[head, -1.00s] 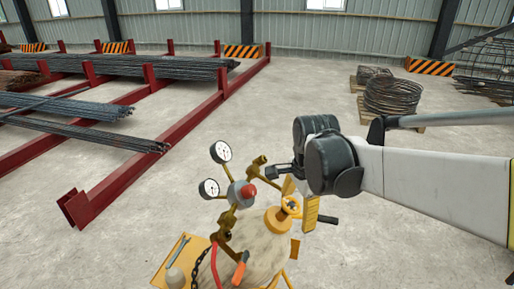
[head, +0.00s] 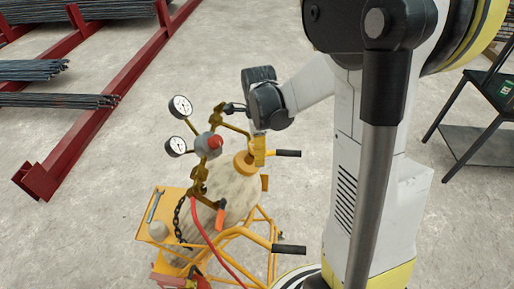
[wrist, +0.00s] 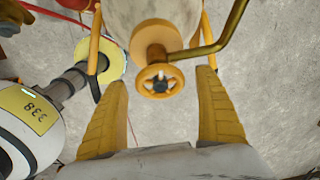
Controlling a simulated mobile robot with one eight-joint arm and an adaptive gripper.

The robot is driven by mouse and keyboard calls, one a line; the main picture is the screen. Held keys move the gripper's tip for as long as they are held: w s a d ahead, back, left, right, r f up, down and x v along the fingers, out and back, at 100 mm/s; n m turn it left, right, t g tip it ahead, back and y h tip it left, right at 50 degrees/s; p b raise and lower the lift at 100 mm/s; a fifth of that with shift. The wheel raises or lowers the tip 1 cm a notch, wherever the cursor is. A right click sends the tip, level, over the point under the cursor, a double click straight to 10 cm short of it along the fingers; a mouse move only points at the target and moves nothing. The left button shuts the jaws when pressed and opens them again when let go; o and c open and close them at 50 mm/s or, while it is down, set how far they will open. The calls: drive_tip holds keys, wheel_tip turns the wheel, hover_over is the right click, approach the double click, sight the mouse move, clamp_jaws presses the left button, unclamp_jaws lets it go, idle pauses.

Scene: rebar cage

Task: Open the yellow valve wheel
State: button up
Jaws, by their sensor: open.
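The yellow valve wheel (wrist: 160,80) shows in the wrist view, a small spoked handwheel with a dark hub at the top end of a pale cylinder (wrist: 150,14). My gripper (wrist: 162,78) is open, with one yellow finger on each side of the wheel and a gap to it on both sides. I cannot tell how far the fingertips reach along the wheel's depth. In the head view my gripper (head: 260,150) is at the cylinder's yellow collar (head: 243,164) and hides the wheel.
Two gauges (head: 180,106) and a regulator with a red knob (head: 215,142) stand left of my gripper. A yellow cart (head: 240,233) holds the cylinder, with a red hose (head: 210,240). A dark table (head: 480,145) stands at right.

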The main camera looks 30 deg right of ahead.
drive_tip(key=shift+f, duration=0.4)
drive_tip(key=c, duration=1.2)
